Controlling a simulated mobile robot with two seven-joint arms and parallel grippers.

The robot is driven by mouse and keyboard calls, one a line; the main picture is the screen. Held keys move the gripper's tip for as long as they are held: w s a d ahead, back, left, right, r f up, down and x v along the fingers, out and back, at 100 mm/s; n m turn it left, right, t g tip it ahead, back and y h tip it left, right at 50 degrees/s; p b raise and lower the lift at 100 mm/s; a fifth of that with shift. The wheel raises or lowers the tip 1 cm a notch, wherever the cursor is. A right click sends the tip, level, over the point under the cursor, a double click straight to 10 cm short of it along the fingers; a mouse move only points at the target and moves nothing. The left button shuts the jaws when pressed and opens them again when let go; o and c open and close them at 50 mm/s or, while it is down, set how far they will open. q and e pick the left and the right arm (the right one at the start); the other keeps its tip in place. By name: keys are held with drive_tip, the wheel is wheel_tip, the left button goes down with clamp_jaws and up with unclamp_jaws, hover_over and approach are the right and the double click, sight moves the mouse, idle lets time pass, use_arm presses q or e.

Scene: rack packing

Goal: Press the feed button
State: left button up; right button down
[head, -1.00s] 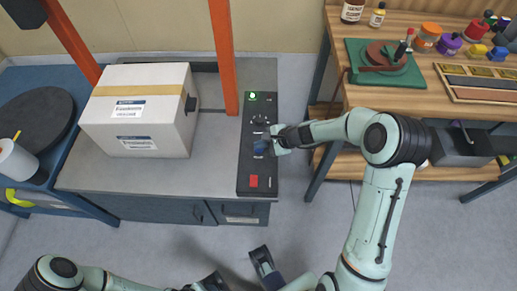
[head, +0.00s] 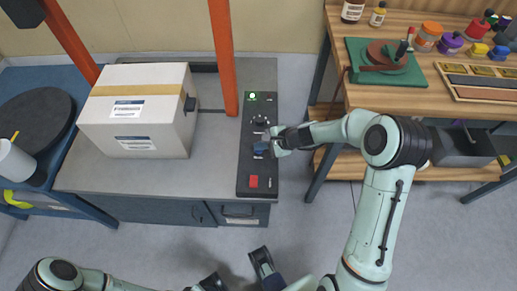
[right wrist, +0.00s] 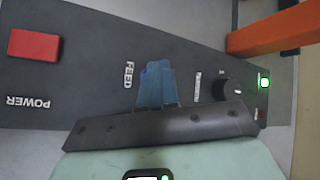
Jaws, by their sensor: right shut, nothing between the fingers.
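The dark control panel (head: 246,173) lies along the right edge of the grey bench. The FEED label (right wrist: 128,75) shows in the right wrist view, beside the tips of my right gripper (head: 260,149). The gripper is shut and empty, with its blue fingertips (right wrist: 155,88) over the panel. A small brighter blue patch (right wrist: 151,68) shows at the tips; it may be the feed button, mostly hidden by the fingers. I cannot tell whether the tips touch it. Part of my left gripper (head: 211,283) shows at the bottom edge of the head view, its jaws unclear.
A red button (right wrist: 34,45) near the POWER label, a black knob (head: 260,120) and a lit green lamp (right wrist: 264,83) are on the same panel. An orange post (head: 223,60) stands close to its left. A white carton (head: 150,110) sits on the bench. A wooden table (head: 380,95) stands right.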

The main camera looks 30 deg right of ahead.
sight(262, 151)
drive_tip(key=shift+f, duration=0.3)
idle(0.4)
drive_tip(key=shift+r, duration=0.1)
drive_tip(key=shift+r+p, duration=0.4)
drive_tip(key=shift+r, duration=0.4)
wheel_tip(262, 151, up, 5)
drive_tip(key=p, duration=0.4)
drive_tip(key=shift+r, duration=0.1)
idle(0.7)
